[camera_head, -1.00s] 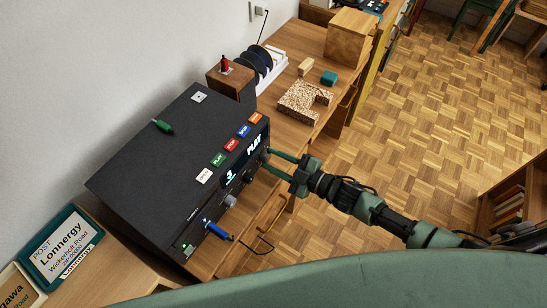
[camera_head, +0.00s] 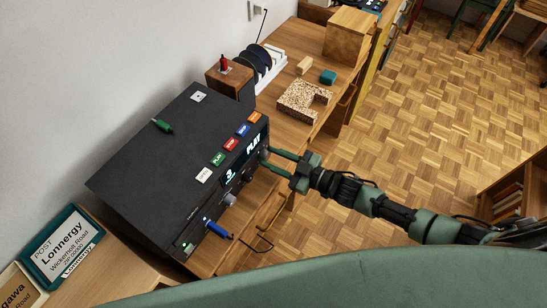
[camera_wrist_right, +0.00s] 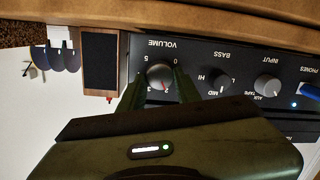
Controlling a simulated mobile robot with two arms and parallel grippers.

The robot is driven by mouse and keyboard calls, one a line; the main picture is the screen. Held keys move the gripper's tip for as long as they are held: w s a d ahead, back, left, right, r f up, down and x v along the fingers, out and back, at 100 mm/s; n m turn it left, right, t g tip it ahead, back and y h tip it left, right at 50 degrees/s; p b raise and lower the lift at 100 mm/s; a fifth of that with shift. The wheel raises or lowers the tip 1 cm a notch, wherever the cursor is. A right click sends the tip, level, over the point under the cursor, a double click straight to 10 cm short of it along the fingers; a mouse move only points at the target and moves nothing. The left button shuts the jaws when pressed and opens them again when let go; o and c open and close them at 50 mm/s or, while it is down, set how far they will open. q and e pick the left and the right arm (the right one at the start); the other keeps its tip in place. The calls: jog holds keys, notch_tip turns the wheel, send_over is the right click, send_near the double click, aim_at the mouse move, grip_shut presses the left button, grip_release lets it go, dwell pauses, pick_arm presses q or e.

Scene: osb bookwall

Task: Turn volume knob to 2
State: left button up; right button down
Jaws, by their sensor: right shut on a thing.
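The volume knob (camera_wrist_right: 160,77) is a grey round knob under the upside-down label VOLUME in the right wrist view, with small scale figures around it. My right gripper (camera_wrist_right: 159,91) has one finger on each side of the knob and is shut on it. In the head view my right gripper (camera_head: 267,158) reaches the front of the black audio unit (camera_head: 160,165) from the right, and the knob is mostly hidden there. The display (camera_head: 232,172) seems to show a 3 beside PLAY. The knob's exact pointer position is hard to read. My left gripper is not in view.
The bass knob (camera_wrist_right: 219,82) and input knob (camera_wrist_right: 267,86) sit beside the volume knob. A blue plug (camera_head: 216,228) sticks out of the front. A wooden speaker box (camera_head: 231,82) and a speckled block (camera_head: 304,101) stand behind.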

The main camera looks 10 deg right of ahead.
jog(key=c, duration=1)
grip_release()
jog(key=f+b+v, duration=0.1)
jog(key=v, duration=0.6)
jog(key=shift+s+d+r+b, duration=0.3)
jog(key=shift+r, duration=0.2)
